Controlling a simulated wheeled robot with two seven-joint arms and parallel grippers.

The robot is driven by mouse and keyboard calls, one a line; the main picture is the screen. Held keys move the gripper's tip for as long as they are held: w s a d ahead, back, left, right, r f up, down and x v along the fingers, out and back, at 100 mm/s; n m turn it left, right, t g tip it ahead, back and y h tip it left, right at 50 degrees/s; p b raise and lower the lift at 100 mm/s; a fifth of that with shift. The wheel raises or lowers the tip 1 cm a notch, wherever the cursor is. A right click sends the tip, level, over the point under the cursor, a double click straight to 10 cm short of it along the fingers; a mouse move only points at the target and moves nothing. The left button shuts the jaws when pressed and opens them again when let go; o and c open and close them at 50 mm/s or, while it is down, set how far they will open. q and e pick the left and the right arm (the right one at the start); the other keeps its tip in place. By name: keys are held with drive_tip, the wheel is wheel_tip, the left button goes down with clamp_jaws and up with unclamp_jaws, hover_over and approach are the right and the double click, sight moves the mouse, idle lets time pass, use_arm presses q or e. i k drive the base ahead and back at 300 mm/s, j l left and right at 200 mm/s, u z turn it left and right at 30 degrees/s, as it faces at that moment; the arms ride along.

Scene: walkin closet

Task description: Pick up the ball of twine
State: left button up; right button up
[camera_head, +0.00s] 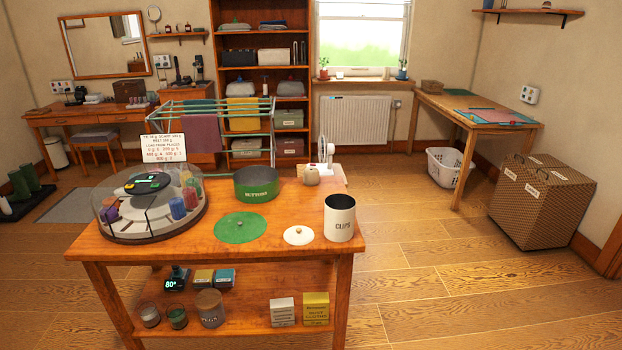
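A small beige-grey rounded object (311,175), which looks like the ball of twine, sits at the back right of the wooden table (270,236) in front of me. Neither of my grippers is in view.
A round turntable organizer (152,226) fills the table's left side. A green disc lid (240,228) and a white lid (298,235) lie near the front. A drying rack (212,106) stands behind. Floor to the right is free before the wicker hamper (541,205).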

sight(311, 175)
drive_tip(key=i+l+z, duration=1.25)
drive_tip(key=i+z, duration=0.4)
drive_tip(key=i+u, duration=0.35)
drive_tip(key=i, duration=0.2)
drive_tip(key=i+l+u, duration=0.25)
drive_tip(key=i+u, duration=0.15)
drive_tip(key=i, duration=0.15)
drive_tip(key=i+j+u, duration=0.1)
drive_tip(key=u, duration=0.3)
drive_tip(key=i+u, duration=0.45)
drive_tip(key=i+l+u, duration=0.1)
drive_tip(key=u, duration=0.3)
drive_tip(key=i+l+u, duration=0.1)
drive_tip(key=i+u, duration=0.15)
drive_tip(key=u, duration=0.2)
drive_tip(key=i+l+u, duration=0.15)
drive_tip(key=u, duration=0.25)
drive_tip(key=i+u, duration=0.2)
drive_tip(key=u, duration=0.25)
drive_tip(key=i+l+u, duration=0.1)
drive_tip(key=u, duration=0.35)
drive_tip(key=i+l+u, duration=0.2)
drive_tip(key=u, duration=0.25)
drive_tip(key=i+l+u, duration=0.2)
drive_tip(key=u, duration=0.25)
drive_tip(key=i+l+u, duration=0.1)
drive_tip(key=l+u, duration=0.15)
drive_tip(key=u, duration=0.2)
